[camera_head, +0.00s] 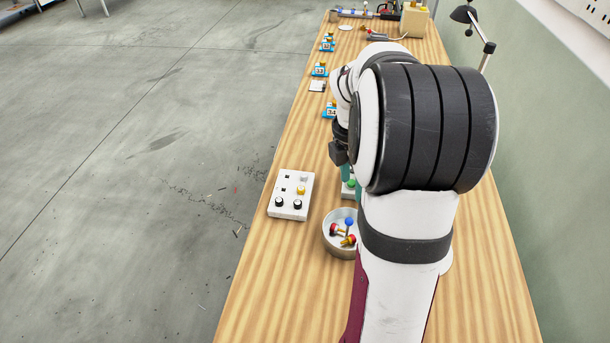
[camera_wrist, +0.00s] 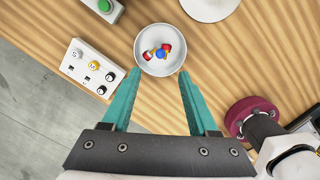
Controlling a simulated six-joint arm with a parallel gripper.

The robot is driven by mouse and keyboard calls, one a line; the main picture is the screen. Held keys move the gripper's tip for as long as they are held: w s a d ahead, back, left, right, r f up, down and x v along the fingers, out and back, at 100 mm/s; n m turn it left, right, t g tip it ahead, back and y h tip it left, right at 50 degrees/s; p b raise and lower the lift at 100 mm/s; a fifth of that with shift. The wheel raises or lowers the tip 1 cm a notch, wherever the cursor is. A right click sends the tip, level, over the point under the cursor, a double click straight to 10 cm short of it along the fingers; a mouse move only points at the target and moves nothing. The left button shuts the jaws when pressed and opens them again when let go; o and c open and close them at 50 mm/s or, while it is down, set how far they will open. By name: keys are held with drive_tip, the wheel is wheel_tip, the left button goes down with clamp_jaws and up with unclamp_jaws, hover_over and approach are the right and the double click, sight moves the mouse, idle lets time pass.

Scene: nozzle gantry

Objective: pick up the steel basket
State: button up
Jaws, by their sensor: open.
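The steel basket (camera_head: 337,249) is a round, shallow metal bowl on the wooden table, partly hidden by my arm in the head view. In the wrist view the basket (camera_wrist: 147,67) lies just beyond my fingertips and shows whole. It holds a few small pieces in red, blue, white and brass. My gripper (camera_wrist: 159,72) is open, with its two teal fingers pointing at the near side of the basket and nothing between them. The basket is wider than it is deep. I cannot tell whether the fingers touch it. In the head view my arm hides most of the gripper.
A white control panel (camera_head: 291,195) with knobs stands left of the basket near the table edge. A green button box (camera_wrist: 104,8) and a white plate (camera_wrist: 210,6) lie beyond it. Numbered blue blocks (camera_head: 320,70) line the left edge. A lamp (camera_head: 464,15) stands at the right.

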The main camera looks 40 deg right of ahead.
drive_tip(key=f, duration=1.5)
drive_tip(key=shift+s+d+f, duration=0.15)
drive_tip(key=shift+d+f, duration=0.25)
clamp_jaws()
